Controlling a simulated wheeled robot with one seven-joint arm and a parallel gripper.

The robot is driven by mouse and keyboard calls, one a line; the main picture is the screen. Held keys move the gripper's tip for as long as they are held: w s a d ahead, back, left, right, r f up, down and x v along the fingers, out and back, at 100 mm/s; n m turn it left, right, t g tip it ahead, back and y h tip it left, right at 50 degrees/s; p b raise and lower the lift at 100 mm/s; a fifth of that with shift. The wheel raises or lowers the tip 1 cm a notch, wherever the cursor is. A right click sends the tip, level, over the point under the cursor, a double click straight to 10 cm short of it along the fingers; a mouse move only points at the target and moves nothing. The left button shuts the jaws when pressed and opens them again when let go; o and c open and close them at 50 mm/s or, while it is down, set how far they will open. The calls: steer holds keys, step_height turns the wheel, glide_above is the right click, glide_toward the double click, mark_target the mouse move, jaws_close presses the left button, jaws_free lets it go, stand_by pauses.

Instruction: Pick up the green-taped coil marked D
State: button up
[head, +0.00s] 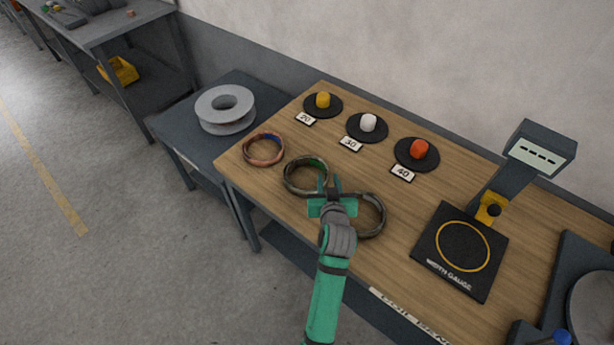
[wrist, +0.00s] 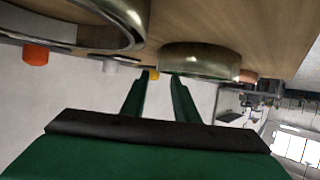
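The green-taped coil (head: 290,183) lies on the wooden table, a dark ring with green tape on its far inner side. I can read no letter D on it. My gripper (head: 331,187) is just right of this coil, between it and a second dark coil (head: 379,222), which my arm partly hides. In the wrist view the fingers (wrist: 160,85) are apart with nothing between them. The green-taped coil (wrist: 200,62) appears there just right of the fingers, and the second coil (wrist: 130,14) is large at upper left. Contact cannot be judged.
A copper coil with blue tape (head: 252,158) lies left of the green-taped one. Yellow, white (head: 368,122) and orange pegs stand on black discs behind, with cards 20, 30, 40. A black gauge pad (head: 446,272) is at right. A grey spool (head: 225,110) stands on the side table.

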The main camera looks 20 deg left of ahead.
mark_target(327, 174)
steer(key=shift+x, duration=1.95)
steer(key=shift+s+f, duration=0.15)
steer(key=shift+f, duration=0.05)
jaws_close()
